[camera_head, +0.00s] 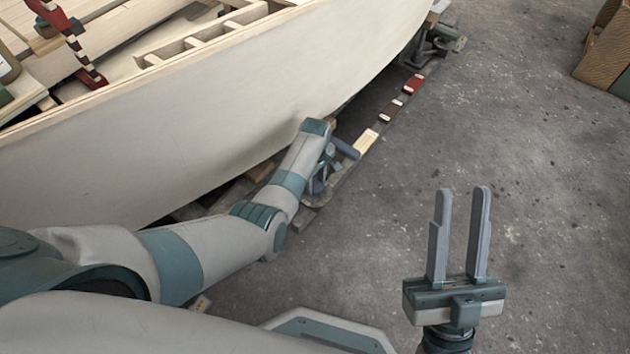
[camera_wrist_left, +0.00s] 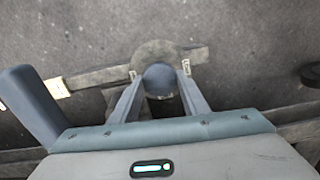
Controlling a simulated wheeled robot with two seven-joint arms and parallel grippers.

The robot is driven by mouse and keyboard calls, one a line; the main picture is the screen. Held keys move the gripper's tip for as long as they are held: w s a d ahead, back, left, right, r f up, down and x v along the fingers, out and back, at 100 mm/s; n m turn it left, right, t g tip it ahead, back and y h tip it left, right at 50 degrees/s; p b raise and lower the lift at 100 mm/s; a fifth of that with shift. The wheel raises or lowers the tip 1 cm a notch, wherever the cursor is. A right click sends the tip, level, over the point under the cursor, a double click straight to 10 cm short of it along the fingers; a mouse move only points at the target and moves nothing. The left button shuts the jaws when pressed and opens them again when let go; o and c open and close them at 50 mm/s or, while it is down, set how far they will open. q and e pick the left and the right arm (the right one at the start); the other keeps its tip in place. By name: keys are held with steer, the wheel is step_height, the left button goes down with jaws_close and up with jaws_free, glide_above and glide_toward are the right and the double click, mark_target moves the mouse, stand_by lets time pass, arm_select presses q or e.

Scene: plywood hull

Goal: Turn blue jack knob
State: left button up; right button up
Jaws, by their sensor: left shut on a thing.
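The blue jack knob (camera_wrist_left: 160,79) is a rounded blue-grey cap over a round grey base, seen from above in the left wrist view. My left gripper (camera_wrist_left: 158,84) has one finger on each side of the knob and is shut on it. In the head view my left gripper (camera_head: 318,182) is low beside the hull, partly hidden by my own wrist. The knob cannot be made out clearly there. My right gripper (camera_head: 461,195) is open and empty over the bare floor, fingers pointing up the picture.
The pale plywood hull (camera_head: 190,125) runs close beside my left arm. Wood blocks with red and dark pieces (camera_head: 413,84) lie along its lower edge. Another stand (camera_head: 445,38) shows at the top. Brown boxes (camera_head: 606,50) stand at the right. The floor (camera_head: 540,180) between is clear.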

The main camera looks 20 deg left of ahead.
arm_select(q)
steer(key=shift+r+m+p, duration=0.1)
steer(key=shift+m+p, duration=0.9)
steer(key=shift+m, duration=0.1)
steer(key=m+p, duration=0.1)
steer(key=m, duration=0.2)
steer(key=shift+p, duration=0.35)
steer(key=m+p, duration=0.1)
steer(key=m, duration=0.3)
steer(key=shift+m, duration=0.3)
steer(key=m+p, duration=0.1)
steer(key=m, duration=0.2)
steer(key=shift+m, duration=2.2)
arm_select(e)
step_height(320, 180, down, 20)
steer(key=w+g+h, duration=0.2)
steer(key=g+h, duration=0.1)
steer(key=g, duration=0.9)
steer(key=shift+w+a+r+g, duration=0.15)
steer(key=shift+w+a+g, duration=0.05)
steer(key=shift+a+g, duration=0.1)
arm_select(q)
steer(key=o, duration=1.1)
steer(key=shift+c, duration=0.2)
arm_select(e)
steer(key=shift+d, duration=0.1)
